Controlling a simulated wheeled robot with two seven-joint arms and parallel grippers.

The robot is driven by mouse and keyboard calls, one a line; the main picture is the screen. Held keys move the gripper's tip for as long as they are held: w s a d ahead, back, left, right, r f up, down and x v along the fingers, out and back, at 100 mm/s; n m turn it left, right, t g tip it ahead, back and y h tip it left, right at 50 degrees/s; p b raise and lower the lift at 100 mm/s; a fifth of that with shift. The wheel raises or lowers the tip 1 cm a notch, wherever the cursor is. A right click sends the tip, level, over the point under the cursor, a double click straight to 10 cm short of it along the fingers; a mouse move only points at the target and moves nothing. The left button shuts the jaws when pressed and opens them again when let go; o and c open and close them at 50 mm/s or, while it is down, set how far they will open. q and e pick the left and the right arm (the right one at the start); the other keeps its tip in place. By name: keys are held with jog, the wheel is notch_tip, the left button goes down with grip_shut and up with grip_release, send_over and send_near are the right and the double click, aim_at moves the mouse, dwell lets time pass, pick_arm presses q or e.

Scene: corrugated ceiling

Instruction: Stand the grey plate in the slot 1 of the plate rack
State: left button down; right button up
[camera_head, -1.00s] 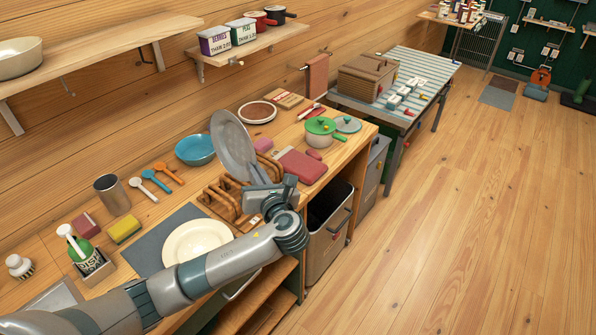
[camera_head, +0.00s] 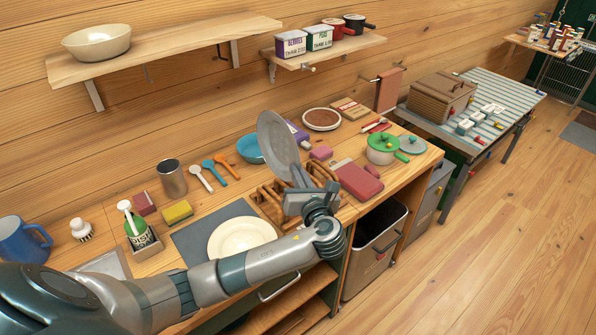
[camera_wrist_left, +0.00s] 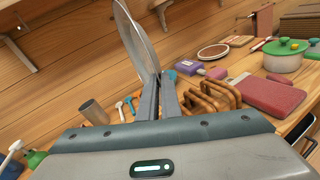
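The grey plate (camera_head: 276,143) is upright and slightly tilted, seen almost edge-on in the left wrist view (camera_wrist_left: 134,40). My left gripper (camera_head: 300,174) is shut on the plate's lower edge, with its two fingers (camera_wrist_left: 159,95) on either side of the rim. The wooden plate rack (camera_head: 268,208) stands on the counter just below the plate and gripper. Its loops (camera_wrist_left: 212,98) show to the right of the fingers in the wrist view. The plate appears above the rack; the gripper hides part of the slots. My right gripper is not in view.
A cream plate (camera_head: 241,238) lies on a grey mat (camera_head: 190,240) in front of the rack. A blue bowl (camera_head: 249,148) is behind the grey plate. A shelf (camera_head: 185,43) hangs above.

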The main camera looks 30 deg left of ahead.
pick_arm(q)
jog(key=shift+f+b, duration=1.9)
jog(key=shift+f, duration=4.85)
jog(key=c, duration=1.9)
grip_release()
jog(key=shift+w+d+f, duration=0.1)
jog(key=shift+w+f, duration=0.05)
